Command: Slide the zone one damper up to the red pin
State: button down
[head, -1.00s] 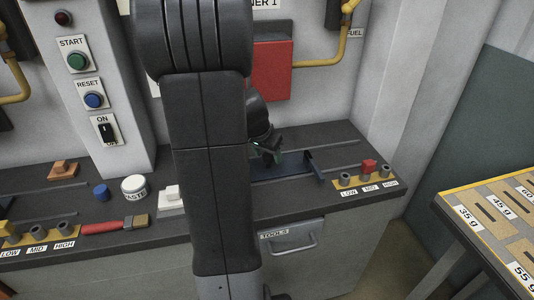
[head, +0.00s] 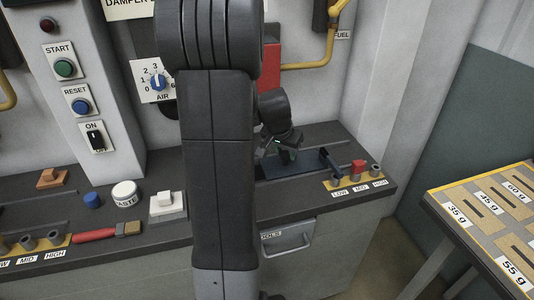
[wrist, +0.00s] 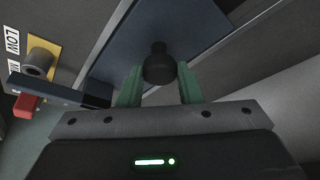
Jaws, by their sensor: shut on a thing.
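The damper is a dark blue plate (head: 305,165) with an upright end bar (head: 330,161), lying in the right-hand track on the bench. Its black knob (wrist: 158,66) stands between the green fingers of my gripper (wrist: 159,84), which is shut on it. My gripper (head: 287,152) also shows in the head view, partly hidden by my arm. The red pin (head: 359,166) stands at the MID position of the yellow strip. A small gap shows between bar and pin in the head view. In the wrist view the bar (wrist: 52,93) overlaps the red pin (wrist: 25,105).
The yellow strip (head: 344,183) has grey sockets labelled LOW, MID and HIGH. A white switch (head: 168,203), a white button (head: 124,193) and a red-handled brush (head: 105,232) lie left of my arm. A table with weight slots (head: 490,220) stands at the right.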

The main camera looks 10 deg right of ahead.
aim_at(297, 163)
jog(key=d, duration=0.4)
jog(key=shift+w+d, duration=0.1)
jog(key=c, duration=1)
grip_release()
jog(key=shift+c, duration=0.2)
jog(key=shift+r, duration=0.1)
jog(key=v, duration=1.3)
jog(key=shift+r, duration=0.3)
jog(key=shift+f, duration=0.15)
